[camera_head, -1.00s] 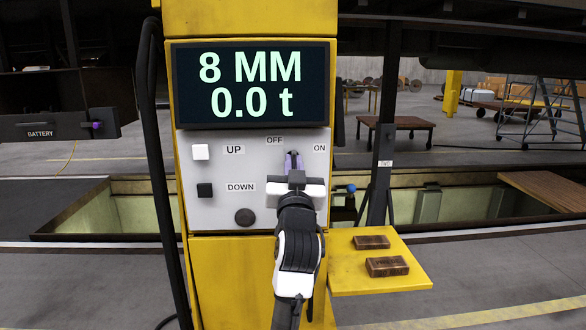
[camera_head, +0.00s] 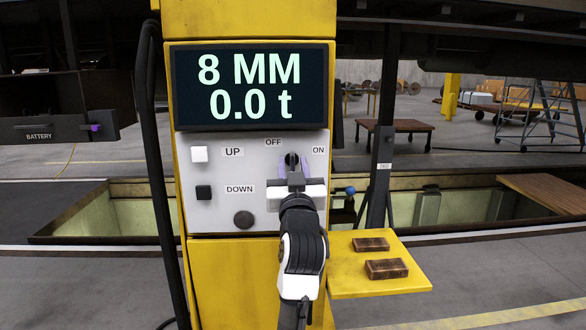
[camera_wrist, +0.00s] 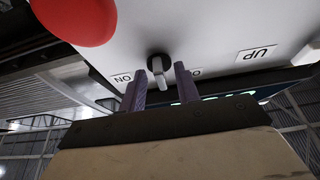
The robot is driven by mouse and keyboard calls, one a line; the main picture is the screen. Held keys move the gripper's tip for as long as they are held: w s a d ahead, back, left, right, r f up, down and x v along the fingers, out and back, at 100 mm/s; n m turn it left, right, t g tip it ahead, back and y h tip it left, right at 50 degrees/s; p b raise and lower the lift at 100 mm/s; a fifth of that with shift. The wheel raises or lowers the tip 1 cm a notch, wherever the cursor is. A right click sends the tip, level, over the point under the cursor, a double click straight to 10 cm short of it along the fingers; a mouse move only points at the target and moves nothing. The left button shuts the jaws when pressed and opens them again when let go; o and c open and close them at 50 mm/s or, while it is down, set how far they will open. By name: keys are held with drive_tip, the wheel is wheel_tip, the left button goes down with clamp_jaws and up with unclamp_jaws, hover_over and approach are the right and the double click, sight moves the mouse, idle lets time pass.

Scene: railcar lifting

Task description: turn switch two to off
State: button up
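The rotary switch (camera_head: 292,160) is a dark knob on the light control panel, with the OFF label (camera_head: 273,141) at its upper left and the ON label (camera_head: 318,149) at its right. In the wrist view the knob (camera_wrist: 158,66) has a grey grip bar, close to upright on the panel; its exact setting I cannot tell. My gripper (camera_head: 293,168) is open, with purple fingers on both sides of the knob. In the wrist view the fingers of my gripper (camera_wrist: 162,85) stand apart from the knob, and the right one partly hides the OFF label.
White UP (camera_head: 199,154) and black DOWN (camera_head: 204,192) buttons sit left of my gripper. A red round button (camera_wrist: 75,15) shows in the wrist view. The display (camera_head: 251,86) reads 8 MM, 0.0 t. A yellow shelf (camera_head: 350,285) with two brown blocks juts out at right.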

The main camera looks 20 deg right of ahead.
drive_tip(key=shift+s, duration=0.1)
drive_tip(key=b+v, duration=0.3)
drive_tip(key=v, duration=1)
drive_tip(key=shift+s+f+b, duration=0.2)
drive_tip(key=shift+s+b, duration=0.05)
drive_tip(key=shift+b, duration=0.05)
drive_tip(key=shift+a, duration=0.15)
